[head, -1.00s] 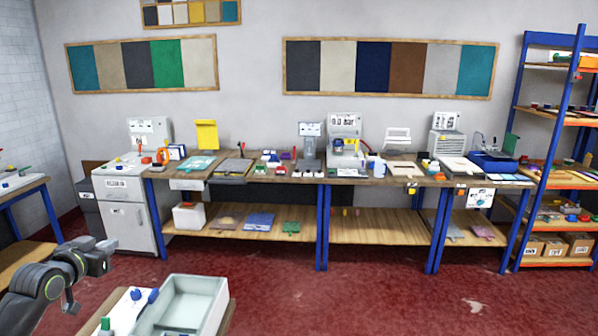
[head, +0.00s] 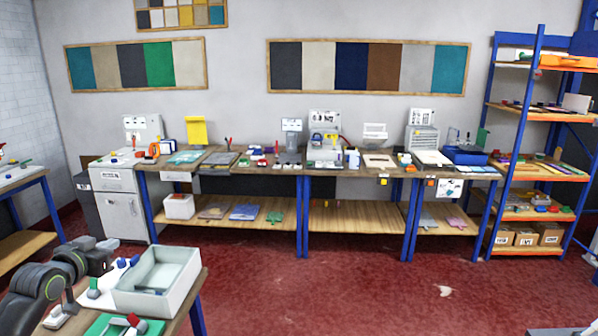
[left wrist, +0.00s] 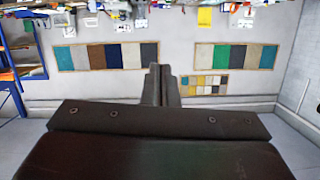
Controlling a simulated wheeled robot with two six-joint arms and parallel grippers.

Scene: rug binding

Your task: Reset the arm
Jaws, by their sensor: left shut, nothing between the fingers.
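My left arm comes in at the lower left of the head view, bent, with its left gripper (head: 108,246) raised beside the near table. In the left wrist view the two dark fingers (left wrist: 161,84) are together, shut with nothing between them. That view is upside down and shows the far wall and its sample boards behind the fingers. The left gripper touches nothing that I can see. My right gripper is not in view.
A near table (head: 188,306) at the lower left bears a pale grey tray (head: 178,288) and small tools, close to my left arm. A long workbench (head: 345,171) lines the far wall, with a blue-framed shelf (head: 538,121) at right.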

